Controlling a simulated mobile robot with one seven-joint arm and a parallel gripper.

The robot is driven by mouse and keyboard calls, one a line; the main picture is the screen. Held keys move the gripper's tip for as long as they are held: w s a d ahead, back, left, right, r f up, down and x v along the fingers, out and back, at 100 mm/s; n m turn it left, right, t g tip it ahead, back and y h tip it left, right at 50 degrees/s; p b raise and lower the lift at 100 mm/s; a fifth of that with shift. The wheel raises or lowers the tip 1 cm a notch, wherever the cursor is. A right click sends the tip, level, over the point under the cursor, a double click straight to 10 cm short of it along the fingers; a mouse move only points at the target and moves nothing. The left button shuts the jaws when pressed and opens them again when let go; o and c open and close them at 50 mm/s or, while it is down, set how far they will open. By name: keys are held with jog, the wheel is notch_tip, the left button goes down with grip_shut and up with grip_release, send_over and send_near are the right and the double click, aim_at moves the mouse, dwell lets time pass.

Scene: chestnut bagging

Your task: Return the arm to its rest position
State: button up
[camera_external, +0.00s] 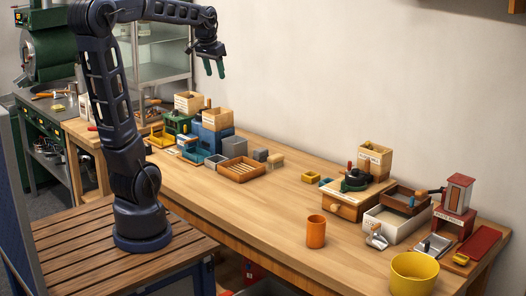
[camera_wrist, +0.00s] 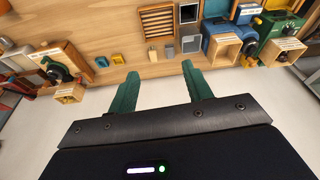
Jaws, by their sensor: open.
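My arm stands on the slatted wooden platform (camera_external: 110,250) at the left in the external view, bent up and over toward the right. My gripper (camera_external: 214,68) hangs in the air above the back of the workbench (camera_external: 270,205), pointing down, well clear of everything on it. Its two green fingers are apart with nothing between them. In the wrist view my gripper (camera_wrist: 160,80) also shows empty, with the wall and the bench edge beyond the fingertips.
An orange cup (camera_external: 316,232) and a yellow bucket (camera_external: 414,274) stand near the front edge. A slatted wooden tray (camera_external: 242,170), blue machine (camera_external: 212,138) and wooden grinder box (camera_external: 350,198) stand farther back. A glass cabinet (camera_external: 160,62) is behind my arm. The bench middle is clear.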

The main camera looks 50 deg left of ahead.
jog(key=s+d+f, duration=0.4)
jog(key=s+d, duration=0.1)
jog(key=s, duration=0.4)
jog(key=s+d+f+m+t, duration=0.1)
jog(key=s+d+f, duration=0.3)
jog(key=s, duration=0.5)
jog(key=shift+d+f+h, duration=0.15)
jog(key=shift+d+h, duration=0.15)
jog(key=shift+d, duration=0.9)
dwell(0.7)
